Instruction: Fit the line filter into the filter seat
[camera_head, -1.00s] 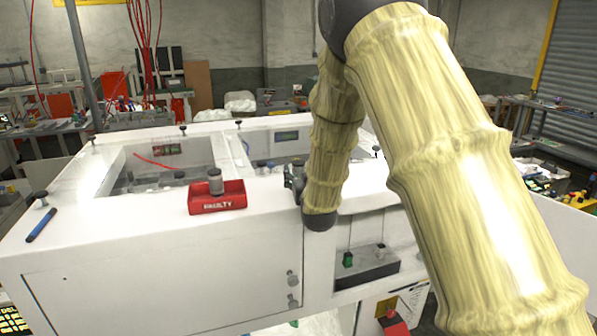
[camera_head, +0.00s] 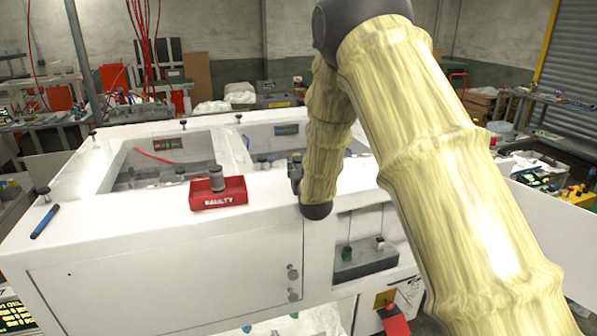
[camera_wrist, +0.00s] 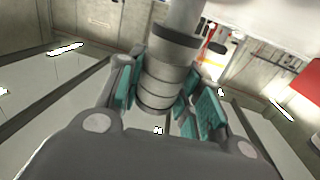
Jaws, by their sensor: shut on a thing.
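My gripper (camera_wrist: 165,98) has teal pads and is shut on a grey, banded cylinder (camera_wrist: 166,78), which looks like the line filter. In the head view, only a dark part of my gripper (camera_head: 296,172) shows left of my arm, above the white machine's top, and the held cylinder cannot be made out there. Another grey cylinder (camera_head: 217,178) stands upright in a red tray (camera_head: 222,198) marked "FAULTY". I cannot pick out the filter seat for certain; my arm hides part of the machine.
The white machine (camera_head: 150,245) has open wells in its top, with a red cable (camera_head: 152,157) in the left one. A blue pen (camera_head: 44,221) lies at its left corner. An open front bay (camera_head: 365,255) holds small green and white parts. The top around the red tray is mostly clear.

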